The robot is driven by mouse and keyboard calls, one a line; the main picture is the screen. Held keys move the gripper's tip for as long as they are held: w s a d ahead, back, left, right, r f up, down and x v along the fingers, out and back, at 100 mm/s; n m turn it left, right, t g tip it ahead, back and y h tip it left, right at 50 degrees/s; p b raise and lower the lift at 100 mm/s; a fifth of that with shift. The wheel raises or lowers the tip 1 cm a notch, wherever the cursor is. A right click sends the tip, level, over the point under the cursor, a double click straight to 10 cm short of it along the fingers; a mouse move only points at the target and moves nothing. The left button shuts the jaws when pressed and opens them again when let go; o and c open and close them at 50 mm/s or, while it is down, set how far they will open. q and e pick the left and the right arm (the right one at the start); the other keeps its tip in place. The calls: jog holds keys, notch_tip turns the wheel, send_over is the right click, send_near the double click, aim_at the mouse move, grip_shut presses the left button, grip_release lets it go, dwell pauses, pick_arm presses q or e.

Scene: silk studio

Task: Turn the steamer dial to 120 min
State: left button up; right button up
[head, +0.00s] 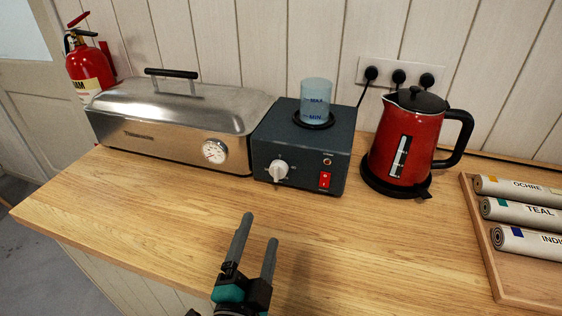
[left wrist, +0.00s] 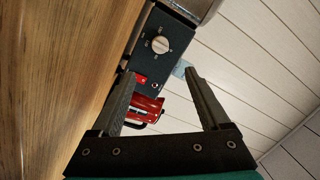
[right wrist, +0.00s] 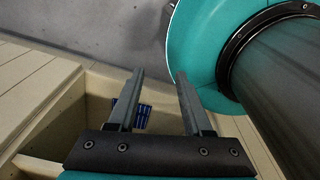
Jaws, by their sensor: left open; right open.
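The steamer's dark control box (head: 312,146) stands on the wooden counter, with a white dial (head: 278,170) on its front. The dial also shows in the left wrist view (left wrist: 160,45), with small marks around it too small to read. A red switch (head: 324,180) sits to the right of the dial. A clear cup marked MAX and MIN (head: 316,98) stands on top of the box. My left gripper (head: 255,232) is open and empty over the counter, in front of the box and apart from the dial. My right gripper (right wrist: 160,75) is open and empty, seen only in the right wrist view.
A steel steamer chest with a lid (head: 180,112) and gauge (head: 214,151) stands left of the box. A red kettle (head: 404,140) stands to its right. A wooden tray (head: 492,258) holds labelled rolls at far right. The counter in front (head: 150,210) is clear.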

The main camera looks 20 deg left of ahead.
aim_at(276, 176)
pick_arm(q)
jog(key=shift+w, duration=0.6)
jog(key=w, duration=0.1)
jog(key=w+p, duration=0.1)
jog(key=shift+w+a+r+p, duration=0.15)
jog(key=shift+w+r+p, duration=0.05)
jog(key=shift+w+p, duration=0.1)
jog(key=w, duration=0.3)
jog(key=w+p, duration=0.1)
jog(key=w, duration=0.2)
jog(key=w+a+p, duration=0.1)
jog(key=w, duration=0.3)
jog(key=shift+f, duration=0.15)
jog(key=shift+w, duration=0.9)
pick_arm(e)
jog(key=shift+s+r, duration=0.15)
jog(key=shift+r, duration=0.85)
jog(key=shift+s+r, duration=0.1)
jog(key=shift+r, duration=0.9)
pick_arm(q)
grip_shut()
pick_arm(e)
jog(key=shift+s, duration=0.1)
